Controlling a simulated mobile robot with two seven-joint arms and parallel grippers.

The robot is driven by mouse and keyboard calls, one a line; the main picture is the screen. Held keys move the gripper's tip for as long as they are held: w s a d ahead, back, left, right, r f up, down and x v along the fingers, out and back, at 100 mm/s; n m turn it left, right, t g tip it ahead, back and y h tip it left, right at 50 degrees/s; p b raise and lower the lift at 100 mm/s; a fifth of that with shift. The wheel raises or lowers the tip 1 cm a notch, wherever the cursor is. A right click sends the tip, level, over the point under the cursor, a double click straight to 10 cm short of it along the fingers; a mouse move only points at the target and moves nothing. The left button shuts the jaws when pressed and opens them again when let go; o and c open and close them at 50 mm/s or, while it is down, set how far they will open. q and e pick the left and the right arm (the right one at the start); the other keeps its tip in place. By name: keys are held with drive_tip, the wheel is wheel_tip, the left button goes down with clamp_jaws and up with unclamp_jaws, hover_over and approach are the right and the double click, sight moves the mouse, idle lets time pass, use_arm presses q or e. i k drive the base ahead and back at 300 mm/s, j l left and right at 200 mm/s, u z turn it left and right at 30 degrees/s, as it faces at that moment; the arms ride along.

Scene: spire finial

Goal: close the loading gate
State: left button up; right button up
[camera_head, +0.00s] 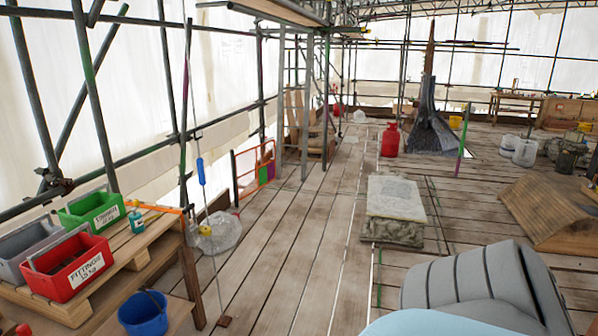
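An orange-framed gate (253,169) stands upright at the left edge of the deck, some way ahead. It looks like the loading gate. A green panel and a purple panel show near its right end. Scaffold tubes stand around it, and I cannot tell whether it is latched or swung open. Neither of my grippers shows in the view. A large grey ribbed shape and a pale blue surface at the bottom right look like parts of my own body.
A pallet bench (125,250) with red (75,268) and green (95,212) bins stands at the left, a blue bucket (143,313) near it. A clear bag (217,232) lies beyond. A stone block (395,205) stands mid-deck. The planks between are mostly clear.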

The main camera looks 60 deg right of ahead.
sight(270, 174)
drive_tip(key=z, duration=1.65)
drive_tip(key=i+z, duration=0.3)
drive_tip(key=i, duration=4.65)
drive_tip(key=i+l+u, duration=0.1)
drive_tip(key=i, duration=1.55)
drive_tip(key=i+l, duration=0.15)
drive_tip(key=i, duration=1.55)
drive_tip(key=i+u, duration=0.3)
drive_tip(key=i, duration=0.15)
drive_tip(key=i+l+u, duration=0.1)
drive_tip(key=i+u, duration=0.15)
drive_tip(key=i, duration=0.2)
drive_tip(key=i+l+u, duration=0.15)
drive_tip(key=i+u, duration=0.15)
drive_tip(key=i, duration=0.2)
